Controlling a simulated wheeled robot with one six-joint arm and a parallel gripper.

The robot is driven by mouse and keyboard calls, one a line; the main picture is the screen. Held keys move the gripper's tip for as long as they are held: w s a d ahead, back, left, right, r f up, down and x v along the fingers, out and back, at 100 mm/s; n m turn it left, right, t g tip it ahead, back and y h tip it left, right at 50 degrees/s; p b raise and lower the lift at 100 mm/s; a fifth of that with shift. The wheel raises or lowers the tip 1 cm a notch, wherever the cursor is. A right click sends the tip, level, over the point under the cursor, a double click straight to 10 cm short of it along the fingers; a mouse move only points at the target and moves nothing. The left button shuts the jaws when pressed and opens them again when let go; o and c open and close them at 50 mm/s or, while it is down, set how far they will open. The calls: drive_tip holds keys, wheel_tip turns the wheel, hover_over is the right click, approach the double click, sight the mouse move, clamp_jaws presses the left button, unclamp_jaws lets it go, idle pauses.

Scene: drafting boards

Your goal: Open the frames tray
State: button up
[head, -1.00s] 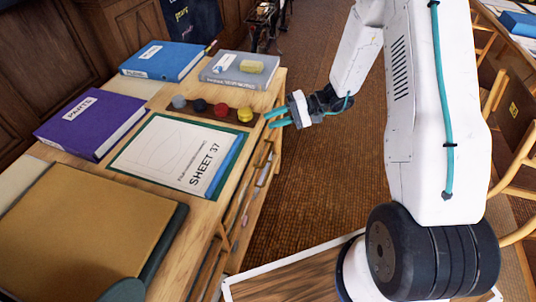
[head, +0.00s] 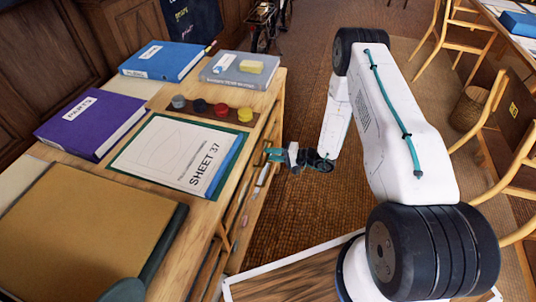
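The wooden desk (head: 207,232) at left has drawers or trays along its right side, with handles (head: 262,172) showing at a steep angle. I cannot read any label, so I cannot tell which is the frames tray. My gripper (head: 271,154) has teal fingers and is beside the upper part of that side, pointing left toward the fronts. The fingers look close to a handle, but I cannot tell if they touch it. The finger gap is too small to judge.
On the desk lie a purple binder (head: 91,124), blue binder (head: 162,60), grey binder (head: 239,70), a drawing sheet (head: 178,155), several coloured pots and a brown board (head: 80,235). Wooden chairs (head: 505,160) stand at right.

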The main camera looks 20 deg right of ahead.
drive_tip(key=shift+x, duration=1.05)
clamp_jaws()
